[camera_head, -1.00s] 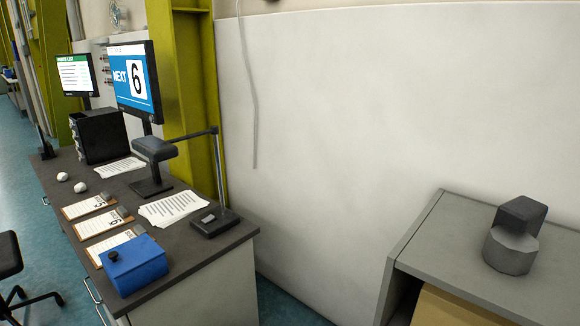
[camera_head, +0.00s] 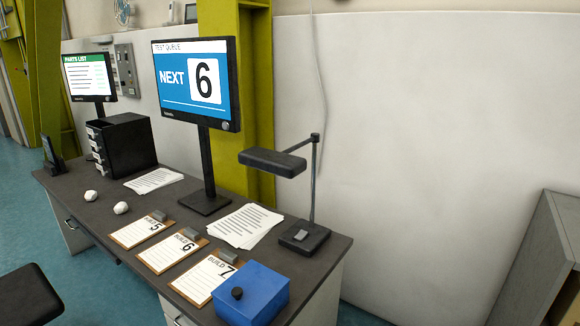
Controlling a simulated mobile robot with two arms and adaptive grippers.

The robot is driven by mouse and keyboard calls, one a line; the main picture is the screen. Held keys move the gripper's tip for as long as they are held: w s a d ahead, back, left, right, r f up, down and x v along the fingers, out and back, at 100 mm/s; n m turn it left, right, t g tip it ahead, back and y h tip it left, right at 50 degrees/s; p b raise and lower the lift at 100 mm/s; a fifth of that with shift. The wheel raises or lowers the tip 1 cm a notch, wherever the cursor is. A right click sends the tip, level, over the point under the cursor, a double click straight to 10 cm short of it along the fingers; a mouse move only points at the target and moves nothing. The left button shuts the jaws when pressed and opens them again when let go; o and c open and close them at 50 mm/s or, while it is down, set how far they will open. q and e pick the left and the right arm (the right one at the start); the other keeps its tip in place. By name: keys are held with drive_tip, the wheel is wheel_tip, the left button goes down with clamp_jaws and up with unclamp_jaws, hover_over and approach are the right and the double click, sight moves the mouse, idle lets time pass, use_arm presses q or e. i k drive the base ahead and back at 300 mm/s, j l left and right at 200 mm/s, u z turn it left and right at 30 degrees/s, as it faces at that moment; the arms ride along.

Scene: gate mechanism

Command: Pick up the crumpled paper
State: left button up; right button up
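Two small white crumpled paper balls lie on the left part of the dark desk top (camera_head: 135,232). One crumpled paper (camera_head: 91,196) is nearer the desk's left end. The other crumpled paper (camera_head: 121,208) lies a little to its right, apart from it. Neither of my grippers shows in the head view, so where they are relative to the paper cannot be seen.
Clipboards (camera_head: 171,254), a blue box (camera_head: 251,295), paper sheets (camera_head: 243,225), a desk lamp (camera_head: 273,162), a monitor (camera_head: 197,84) and a black drawer unit (camera_head: 122,143) stand on the desk. A dark stool (camera_head: 28,296) is at the lower left. Blue floor (camera_head: 100,285) shows in front.

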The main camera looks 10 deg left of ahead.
sight(121, 208)
drive_tip(key=j+u, duration=0.3)
drive_tip(key=j, duration=0.15)
drive_tip(key=i+j+u, duration=0.15)
drive_tip(key=j+u, duration=0.45)
drive_tip(key=i+j+u, duration=0.1)
drive_tip(key=u, duration=0.25)
drive_tip(key=i+j+z, duration=0.15)
drive_tip(key=z, duration=0.2)
drive_tip(key=i+j+z, duration=0.2)
drive_tip(key=z, duration=0.2)
drive_tip(key=i+j+z, duration=0.15)
drive_tip(key=z, duration=0.2)
drive_tip(key=j, duration=0.1)
